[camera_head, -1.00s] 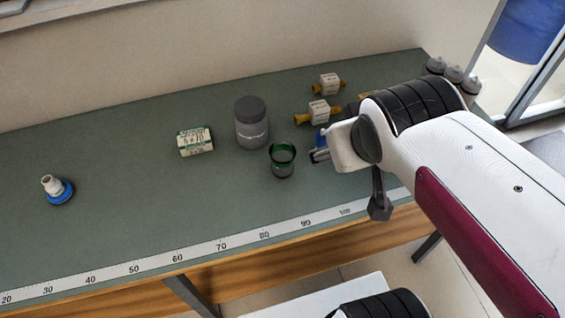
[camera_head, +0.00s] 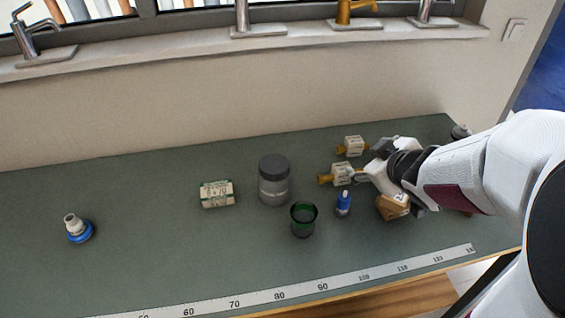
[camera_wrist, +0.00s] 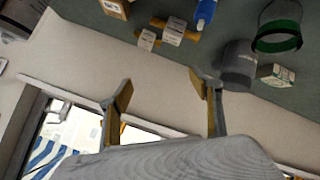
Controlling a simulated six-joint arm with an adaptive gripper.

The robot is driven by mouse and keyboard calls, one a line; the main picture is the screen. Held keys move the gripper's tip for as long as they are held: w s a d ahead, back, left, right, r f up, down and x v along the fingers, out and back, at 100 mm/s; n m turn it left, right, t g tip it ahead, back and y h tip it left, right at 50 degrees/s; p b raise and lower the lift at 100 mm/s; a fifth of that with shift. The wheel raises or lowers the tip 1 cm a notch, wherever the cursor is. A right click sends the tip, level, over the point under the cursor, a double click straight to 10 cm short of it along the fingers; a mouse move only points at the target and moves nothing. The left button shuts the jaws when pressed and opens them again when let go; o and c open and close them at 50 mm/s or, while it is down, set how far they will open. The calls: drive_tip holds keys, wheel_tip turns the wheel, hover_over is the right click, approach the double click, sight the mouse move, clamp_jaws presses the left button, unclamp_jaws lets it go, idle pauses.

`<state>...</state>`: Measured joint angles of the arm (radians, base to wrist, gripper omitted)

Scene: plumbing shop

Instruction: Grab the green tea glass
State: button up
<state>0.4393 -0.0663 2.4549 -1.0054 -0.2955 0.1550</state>
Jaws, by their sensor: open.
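The green tea glass (camera_head: 303,220) stands upright on the green bench top, in front of a grey jar and left of a small blue bottle. In the wrist view the glass (camera_wrist: 279,27) is at the top right, with its bottom cut off from clear sight by the angle. My gripper (camera_wrist: 160,92) is open, with nothing between its two fingers. The glass lies outside the fingers, up and to the right in that view. In the head view my arm reaches in from the right, and its end is near the yellow-and-white fittings, apart from the glass.
Close around the glass are the grey jar (camera_head: 274,181), blue bottle (camera_head: 343,203), green-white box (camera_head: 217,194) and brown box (camera_head: 393,207). The bench front is clear beside the ruler strip (camera_head: 300,292).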

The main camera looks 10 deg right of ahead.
wheel_tip(320, 180, down, 4)
drive_tip(key=w+a+n+y, duration=0.1)
drive_tip(key=a+n+y, duration=0.1)
drive_tip(key=y, duration=0.1)
drive_tip(key=n+g+y, duration=0.2)
drive_tip(key=n+y, duration=0.1)
drive_tip(key=y, duration=0.6)
approach(294, 212)
drive_tip(key=shift+s+r, duration=0.45)
drive_tip(key=shift+a, duration=0.1)
drive_tip(key=shift+x, duration=1.3)
drive_tip(key=shift+f+g, duration=0.1)
drive_tip(key=shift+g, duration=0.2)
drive_tip(key=shift+w+d+x, duration=0.15)
drive_tip(key=shift+x, duration=1.1)
drive_tip(key=shift+w+d+x, duration=0.1)
drive_tip(key=shift+w+x, duration=0.1)
drive_tip(key=shift+x, duration=1.05)
drive_tip(key=shift+c, duration=0.4)
